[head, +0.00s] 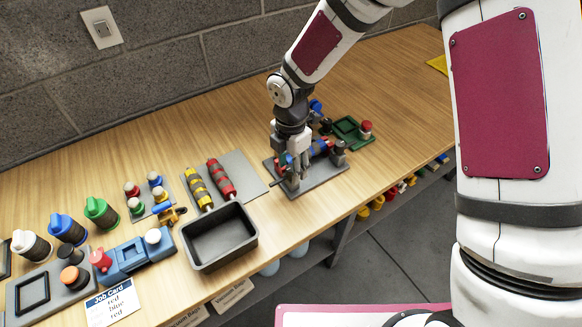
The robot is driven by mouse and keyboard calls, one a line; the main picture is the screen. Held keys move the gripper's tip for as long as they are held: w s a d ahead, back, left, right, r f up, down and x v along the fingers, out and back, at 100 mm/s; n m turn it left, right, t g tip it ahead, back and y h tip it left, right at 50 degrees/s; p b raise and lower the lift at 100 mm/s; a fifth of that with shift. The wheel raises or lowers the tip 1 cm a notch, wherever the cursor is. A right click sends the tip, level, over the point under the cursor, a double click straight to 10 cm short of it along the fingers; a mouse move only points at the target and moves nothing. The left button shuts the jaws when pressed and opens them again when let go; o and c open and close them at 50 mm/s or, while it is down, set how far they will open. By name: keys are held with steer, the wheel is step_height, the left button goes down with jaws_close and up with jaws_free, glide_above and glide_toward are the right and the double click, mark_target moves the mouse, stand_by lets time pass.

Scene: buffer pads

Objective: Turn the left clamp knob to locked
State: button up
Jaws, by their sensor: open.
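A grey clamp fixture stands on the wooden bench right of centre, on a flat grey base plate (326,173). A blue and red roller (319,148) lies across it between two uprights. The right upright (340,152) is dark with a knob-like top. My gripper (293,163) points down over the left end of the fixture, its fingers apart around or just in front of the left clamp. The left clamp knob is mostly hidden by my gripper, so I cannot tell its position or whether the fingers touch it. A thin dark bar (279,182) sticks out at the lower left there.
A black open bin (219,238) and a grey plate with a yellow and a red roller (221,180) stand left of the fixture. A green tray (349,130) with a red-topped peg lies behind right. Bottles, blocks and a job card (113,302) fill the left.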

steer(key=shift+f, duration=0.5)
jaws_close()
